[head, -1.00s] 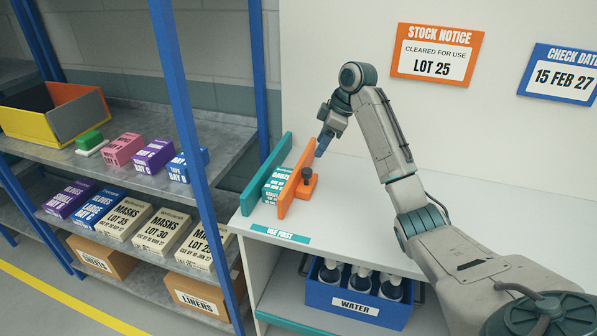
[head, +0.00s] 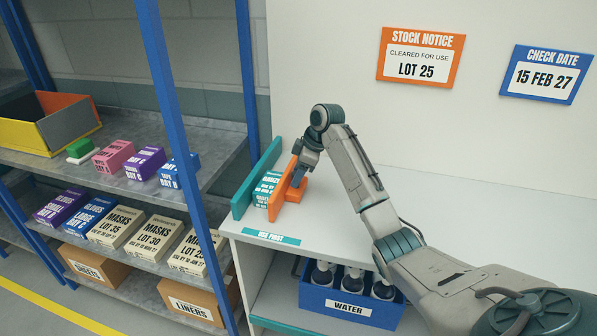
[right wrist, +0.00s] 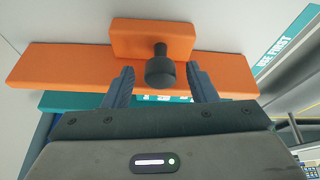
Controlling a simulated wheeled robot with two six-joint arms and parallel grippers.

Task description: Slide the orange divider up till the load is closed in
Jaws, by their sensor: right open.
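The orange divider (head: 283,200) stands upright on the white counter, with a foot block on its right side. A teal fence (head: 243,195) stands to its left, and teal-and-white gauze boxes (head: 266,189) sit between the two. My right gripper (head: 298,182) is down at the divider's block in the head view and hides its knob. In the right wrist view the divider (right wrist: 60,68) lies across the top, and the dark knob (right wrist: 160,70) shows between my open fingers (right wrist: 161,76), with a gap on each side. My left gripper is out of view.
The counter (head: 400,200) is clear to the right of the divider. A "USE FIRST" label (head: 271,237) is on its front edge. A blue water crate (head: 348,308) sits on the shelf below. A blue-post rack (head: 168,110) with several boxes stands at left.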

